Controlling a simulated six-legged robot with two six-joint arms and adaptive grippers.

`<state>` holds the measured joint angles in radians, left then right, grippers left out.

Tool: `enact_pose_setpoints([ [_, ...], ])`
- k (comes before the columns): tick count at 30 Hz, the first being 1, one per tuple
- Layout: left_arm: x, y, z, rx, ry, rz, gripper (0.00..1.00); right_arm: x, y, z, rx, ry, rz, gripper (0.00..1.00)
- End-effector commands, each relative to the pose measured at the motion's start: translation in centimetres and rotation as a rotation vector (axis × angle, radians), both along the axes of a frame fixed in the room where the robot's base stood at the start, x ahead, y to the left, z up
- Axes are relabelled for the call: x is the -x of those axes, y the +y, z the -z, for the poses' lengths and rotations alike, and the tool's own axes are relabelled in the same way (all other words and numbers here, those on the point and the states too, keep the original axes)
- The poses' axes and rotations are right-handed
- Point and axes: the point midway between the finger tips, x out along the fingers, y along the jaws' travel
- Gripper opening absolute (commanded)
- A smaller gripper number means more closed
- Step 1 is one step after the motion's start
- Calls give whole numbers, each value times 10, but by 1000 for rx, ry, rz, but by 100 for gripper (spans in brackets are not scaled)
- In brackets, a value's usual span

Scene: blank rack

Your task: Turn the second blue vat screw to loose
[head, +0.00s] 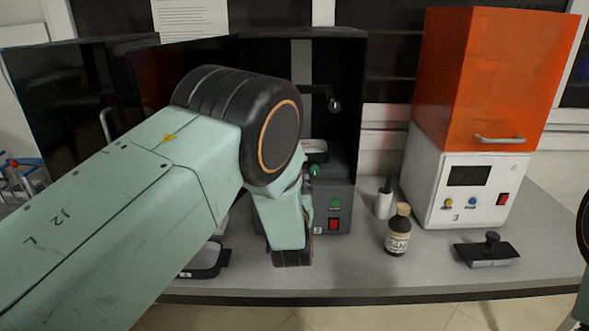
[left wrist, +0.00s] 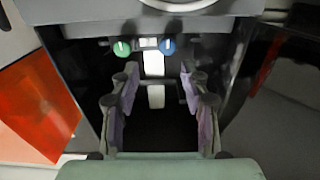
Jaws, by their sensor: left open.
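A blue screw knob (left wrist: 168,46) and a green screw knob (left wrist: 122,48) sit side by side in the left wrist view, with a small white part (left wrist: 148,43) between them. My left gripper (left wrist: 158,75) is open and empty. Its two fingers point toward the knobs and stay apart from them. In the head view, my left arm hides the gripper's fingers and the blue knob. The green knob (head: 314,170) shows there beside my arm, on the black machine (head: 345,185).
A white machine (head: 470,185) with an orange cover (head: 490,75) stands to the right. A brown bottle (head: 397,238), a white cylinder (head: 384,204) and a dark tray with a knob (head: 487,251) rest on the grey bench (head: 360,280). The front strip of the bench is mostly clear.

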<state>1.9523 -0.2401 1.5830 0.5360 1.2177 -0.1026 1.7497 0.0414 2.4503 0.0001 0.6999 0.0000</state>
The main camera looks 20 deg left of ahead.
Motion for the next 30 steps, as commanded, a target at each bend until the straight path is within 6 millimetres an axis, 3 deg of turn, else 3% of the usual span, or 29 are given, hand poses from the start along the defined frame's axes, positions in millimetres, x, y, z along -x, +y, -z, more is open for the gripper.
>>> enact_pose_setpoints([
  [9, -41, 12, 1, 2, -1, -3, 46, 0, 0, 4, 0, -1, -2, 40],
  [15, -58, 16, 1, 2, 2, -2, 46, 0, 0, 6, 0, 0, -1, 40],
  [26, -65, 19, 1, 0, 3, -2, 46, 0, 0, 6, 0, -1, -2, 40],
  [30, -65, 18, 1, 0, 3, -2, 36, 0, 0, 6, 0, -1, -2, 40],
])
